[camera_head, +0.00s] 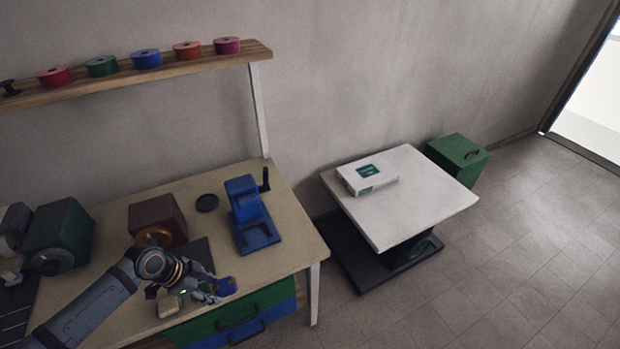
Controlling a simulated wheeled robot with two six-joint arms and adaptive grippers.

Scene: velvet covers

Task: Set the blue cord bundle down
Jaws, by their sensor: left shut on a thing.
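My left gripper (212,291) reaches in from the left over the front edge of the wooden workbench (287,221). It is shut on a small blue thing, the blue cord bundle (227,286), which shows at its fingertips. The bundle is close above the bench's front edge; I cannot tell whether it touches the top. Part of it is hidden by the fingers. My right gripper is not in view.
A blue stand (250,213) and a dark round disc (207,202) are on the bench. A brown machine (157,215) and a green machine (60,236) stand left. A white-topped table (420,190) with a white box (367,179) stands right. The bench's right front is clear.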

